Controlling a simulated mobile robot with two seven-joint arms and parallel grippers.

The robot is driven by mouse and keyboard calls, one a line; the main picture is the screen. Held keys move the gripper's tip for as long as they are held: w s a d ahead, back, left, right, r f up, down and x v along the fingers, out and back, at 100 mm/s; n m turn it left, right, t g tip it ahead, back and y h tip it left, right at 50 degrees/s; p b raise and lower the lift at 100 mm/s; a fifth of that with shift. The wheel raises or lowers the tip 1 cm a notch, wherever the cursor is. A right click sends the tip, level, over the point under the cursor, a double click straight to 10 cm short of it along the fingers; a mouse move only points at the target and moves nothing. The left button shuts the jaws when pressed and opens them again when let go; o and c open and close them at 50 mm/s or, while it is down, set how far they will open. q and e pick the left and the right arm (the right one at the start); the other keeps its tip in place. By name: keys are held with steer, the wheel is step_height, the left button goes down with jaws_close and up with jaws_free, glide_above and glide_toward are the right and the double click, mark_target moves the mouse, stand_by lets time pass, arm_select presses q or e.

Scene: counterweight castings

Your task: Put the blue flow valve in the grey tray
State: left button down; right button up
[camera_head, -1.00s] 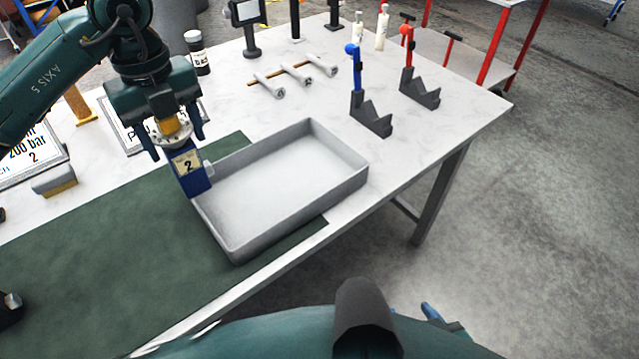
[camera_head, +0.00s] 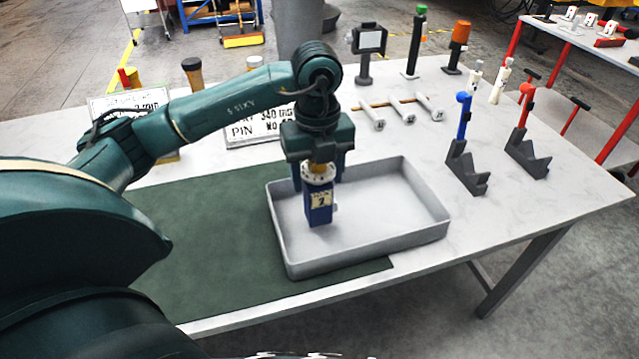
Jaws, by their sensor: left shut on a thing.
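The blue flow valve (camera_head: 319,209) has a blue body with a pale label and a round light-coloured top. My left gripper (camera_head: 318,180) is shut on its top and holds it upright. The valve shows against the inside of the grey tray (camera_head: 350,258); I cannot tell whether its base touches the tray floor. The tray is shallow and rectangular, and no other thing shows in it. It stands partly on the green mat and partly on the white table. My right gripper is not in view.
A green mat (camera_head: 215,250) covers the table's front left. Dark stands with a blue tool (camera_head: 464,115) and a red tool (camera_head: 522,105) are right of the tray. A rack of grey handles (camera_head: 401,111) and a small screen (camera_head: 368,42) are behind. Sign boards (camera_head: 250,130) stand behind the arm.

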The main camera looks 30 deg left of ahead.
arm_select(q)
step_height(320, 180, down, 2)
steer(key=shift+f, duration=0.35)
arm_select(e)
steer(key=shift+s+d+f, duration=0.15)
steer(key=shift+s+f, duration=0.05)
arm_select(q)
steer(key=shift+f, duration=0.1)
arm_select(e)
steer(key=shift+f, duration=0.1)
arm_select(q)
steer(key=shift+f, duration=0.15)
steer(key=c, duration=0.8)
jaws_free()
steer(key=o, duration=0.3)
steer(key=shift+o, duration=0.2)
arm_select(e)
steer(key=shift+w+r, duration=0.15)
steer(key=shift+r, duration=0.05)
